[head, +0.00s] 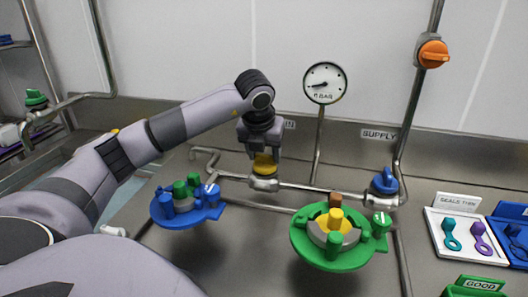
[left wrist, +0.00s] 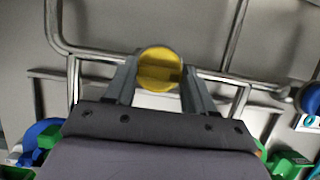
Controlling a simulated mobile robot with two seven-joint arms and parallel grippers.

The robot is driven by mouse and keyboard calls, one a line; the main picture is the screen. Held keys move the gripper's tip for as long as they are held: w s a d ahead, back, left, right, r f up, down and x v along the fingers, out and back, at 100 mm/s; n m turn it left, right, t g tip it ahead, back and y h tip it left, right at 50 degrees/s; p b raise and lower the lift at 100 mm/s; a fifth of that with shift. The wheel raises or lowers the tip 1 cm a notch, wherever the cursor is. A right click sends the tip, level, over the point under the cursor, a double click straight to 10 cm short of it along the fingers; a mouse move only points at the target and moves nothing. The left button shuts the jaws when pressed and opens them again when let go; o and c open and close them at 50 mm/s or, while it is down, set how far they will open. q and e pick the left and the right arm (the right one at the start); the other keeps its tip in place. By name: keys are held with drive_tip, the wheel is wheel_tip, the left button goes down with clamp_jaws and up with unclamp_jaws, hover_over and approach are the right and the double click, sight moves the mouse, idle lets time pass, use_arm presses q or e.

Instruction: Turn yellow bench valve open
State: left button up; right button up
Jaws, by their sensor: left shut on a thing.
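The yellow bench valve (head: 264,167) sits on the horizontal pipe behind the bench trays. My left gripper (head: 263,155) comes down over it from above, with a finger on each side of its yellow knob. In the left wrist view the round yellow knob (left wrist: 159,69) lies between the two fingers (left wrist: 157,82), and a darker ridge crosses its face. The gripper is shut on the knob. The valve's underside is partly hidden in the left wrist view. My right gripper is not in view.
A blue valve (head: 384,183) is on the same pipe to the right, under the SUPPLY label. A gauge (head: 325,83) stands behind. A blue tray (head: 184,214) and a green tray (head: 330,261) stand in front. An orange valve (head: 433,54) is on the upright pipe.

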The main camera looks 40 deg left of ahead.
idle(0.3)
use_arm(q)
drive_tip(key=o, duration=1)
drive_tip(key=shift+o, duration=0.2)
drive_tip(key=shift+r, duration=0.1)
drive_tip(key=v, duration=0.7)
